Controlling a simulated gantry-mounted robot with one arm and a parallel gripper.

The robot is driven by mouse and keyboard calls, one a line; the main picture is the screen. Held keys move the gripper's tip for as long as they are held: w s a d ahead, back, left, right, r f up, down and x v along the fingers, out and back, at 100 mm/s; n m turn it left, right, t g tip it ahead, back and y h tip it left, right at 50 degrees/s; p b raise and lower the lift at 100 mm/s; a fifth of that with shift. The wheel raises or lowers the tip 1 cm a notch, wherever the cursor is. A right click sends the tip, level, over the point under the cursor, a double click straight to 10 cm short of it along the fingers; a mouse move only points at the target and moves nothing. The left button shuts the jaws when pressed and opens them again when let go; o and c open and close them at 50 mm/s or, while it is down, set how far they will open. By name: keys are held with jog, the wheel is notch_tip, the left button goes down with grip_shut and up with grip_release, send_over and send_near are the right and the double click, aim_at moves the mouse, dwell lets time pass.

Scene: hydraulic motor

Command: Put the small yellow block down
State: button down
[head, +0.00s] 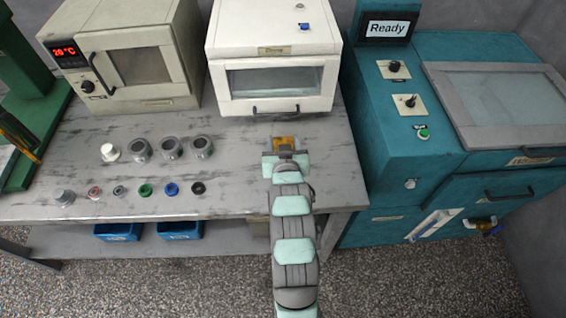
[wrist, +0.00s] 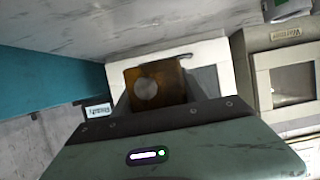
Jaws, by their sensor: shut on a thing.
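The small yellow block (wrist: 156,82) shows amber in the wrist view, with a round grey spot on its face. It also shows in the head view (head: 285,143), at the far end of my arm. My gripper (wrist: 155,100) is shut on the block. In the head view my gripper (head: 284,152) is over the right part of the grey table (head: 235,180), in front of the white oven. I cannot tell whether the block touches the table.
The white oven (head: 275,60) stands behind my gripper, and a beige oven (head: 130,55) with a red display is at left. A teal machine (head: 440,140) borders the table on the right. Several round parts (head: 145,190) and grey cups (head: 172,148) stand at left. The table between cups and gripper is clear.

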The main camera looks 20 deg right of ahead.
notch_tip(320, 180, down, 9)
jog(key=shift+f+b, duration=0.1)
jog(key=shift+b, duration=0.6)
jog(key=c, duration=0.6)
grip_release()
